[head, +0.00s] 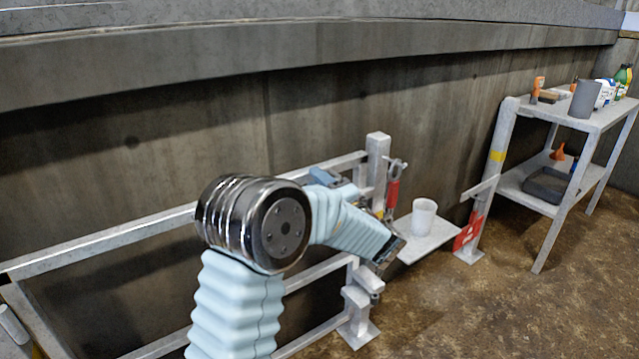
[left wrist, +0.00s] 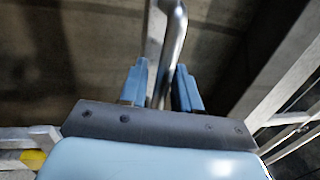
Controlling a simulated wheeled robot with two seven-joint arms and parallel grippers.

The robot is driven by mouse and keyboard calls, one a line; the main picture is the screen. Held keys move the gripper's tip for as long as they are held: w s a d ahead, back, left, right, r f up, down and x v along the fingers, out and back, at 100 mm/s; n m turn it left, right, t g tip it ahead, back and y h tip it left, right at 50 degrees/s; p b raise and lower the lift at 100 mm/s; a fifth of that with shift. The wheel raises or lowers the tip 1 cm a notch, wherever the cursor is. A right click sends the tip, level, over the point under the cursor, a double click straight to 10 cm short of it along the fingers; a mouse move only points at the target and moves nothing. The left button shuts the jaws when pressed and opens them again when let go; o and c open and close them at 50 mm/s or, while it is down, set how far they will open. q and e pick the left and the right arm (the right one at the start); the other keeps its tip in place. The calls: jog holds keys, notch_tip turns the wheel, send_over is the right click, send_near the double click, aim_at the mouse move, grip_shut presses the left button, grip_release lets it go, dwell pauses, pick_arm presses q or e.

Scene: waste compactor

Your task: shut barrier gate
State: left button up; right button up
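The barrier gate, a grey metal rail frame (head: 130,235), runs from the left edge to the middle in the head view, along the concrete wall. My left arm hides part of it. My left gripper (head: 318,176) is beyond my forearm, beside the rails near a grey post (head: 378,160). In the left wrist view, the blue fingers of my left gripper (left wrist: 160,88) are apart, with a bent metal tube (left wrist: 173,45) between them. I cannot tell whether either finger touches it. My right gripper is not in view.
A small shelf with a white cup (head: 424,218) stands right of the post, near a red-handled tool (head: 392,192). Further right are a red-and-white marked post (head: 468,235) and a shelf rack (head: 508,140) holding bottles and tools. The brown floor (head: 470,320) at front right is clear.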

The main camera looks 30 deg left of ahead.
pick_arm(q)
jog(key=shift+f, duration=0.1)
dwell(0.5)
jog(key=v, duration=1.3)
jog(key=shift+s+d+b, duration=0.2)
jog(key=shift+d+b, duration=0.1)
jog(key=shift+d, duration=0.05)
jog(key=shift+f, duration=0.1)
